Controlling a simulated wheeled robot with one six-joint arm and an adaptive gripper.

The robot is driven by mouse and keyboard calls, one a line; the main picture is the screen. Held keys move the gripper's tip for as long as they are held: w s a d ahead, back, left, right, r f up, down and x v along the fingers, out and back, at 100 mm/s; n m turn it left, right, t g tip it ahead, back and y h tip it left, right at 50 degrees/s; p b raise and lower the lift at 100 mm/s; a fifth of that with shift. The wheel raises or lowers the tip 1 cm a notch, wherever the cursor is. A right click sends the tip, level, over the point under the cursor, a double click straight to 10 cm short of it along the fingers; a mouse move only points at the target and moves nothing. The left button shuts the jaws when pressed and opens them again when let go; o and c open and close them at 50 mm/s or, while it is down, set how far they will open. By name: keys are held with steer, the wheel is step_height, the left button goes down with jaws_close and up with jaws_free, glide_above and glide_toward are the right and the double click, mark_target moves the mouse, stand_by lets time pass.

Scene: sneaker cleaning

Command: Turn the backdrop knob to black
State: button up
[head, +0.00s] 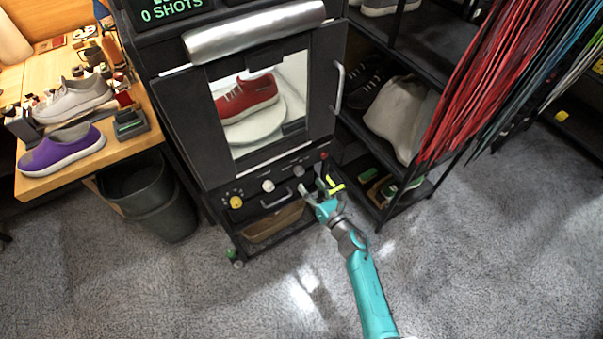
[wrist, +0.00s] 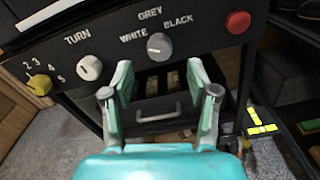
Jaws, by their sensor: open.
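The backdrop knob (wrist: 159,46) is a small grey round knob on the black front panel of the photo booth. The labels WHITE, GREY and BLACK stand around it, and I cannot tell which one it points at. In the head view the knob (head: 298,170) is in the panel row below the booth window. My gripper (wrist: 160,82) is open and empty, its two green-padded fingers spread either side of the line to the knob and apart from it. In the head view my gripper (head: 319,188) is in front of the panel, by its right part.
A white TURN knob (wrist: 89,67) and a yellow numbered knob (wrist: 40,84) are left of it, a red button (wrist: 238,22) right. A drawer handle (wrist: 157,115) is below. A red sneaker (head: 247,98) sits inside the booth. A shelf rack (head: 385,215) stands close on the right.

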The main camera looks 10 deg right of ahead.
mark_target(301, 173)
steer(key=x, duration=0.6)
steer(key=shift+w, duration=0.2)
jaws_close()
